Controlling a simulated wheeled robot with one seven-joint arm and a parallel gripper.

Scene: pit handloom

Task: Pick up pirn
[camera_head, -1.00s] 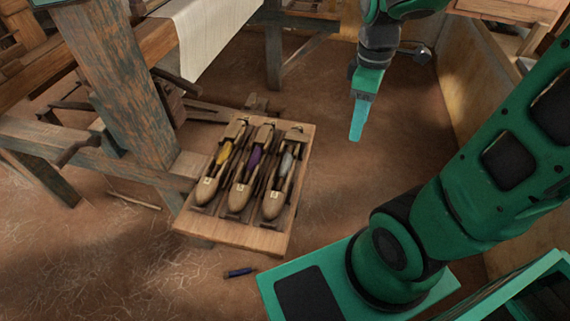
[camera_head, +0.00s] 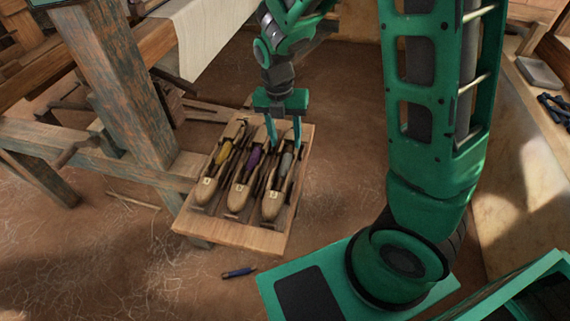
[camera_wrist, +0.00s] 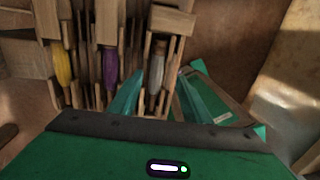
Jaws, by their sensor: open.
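Three wooden shuttles lie side by side on a wooden board, each with a pirn in it: yellow (camera_head: 223,153), purple (camera_head: 253,160) and grey (camera_head: 286,162). My gripper (camera_head: 284,142) is open and points down over the far end of the right shuttle (camera_head: 271,205). In the wrist view its two fingers (camera_wrist: 160,92) stand apart on either side of the grey pirn (camera_wrist: 156,72). The yellow pirn (camera_wrist: 63,66) and purple pirn (camera_wrist: 110,70) show to the left there. I cannot tell whether the fingers touch anything.
The board (camera_head: 235,232) is beside a loom post (camera_head: 120,85). A small dark blue rod (camera_head: 238,272) lies on the floor in front. White cloth (camera_head: 205,35) hangs from the loom. A wall and ledge with tools (camera_head: 552,108) are at right.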

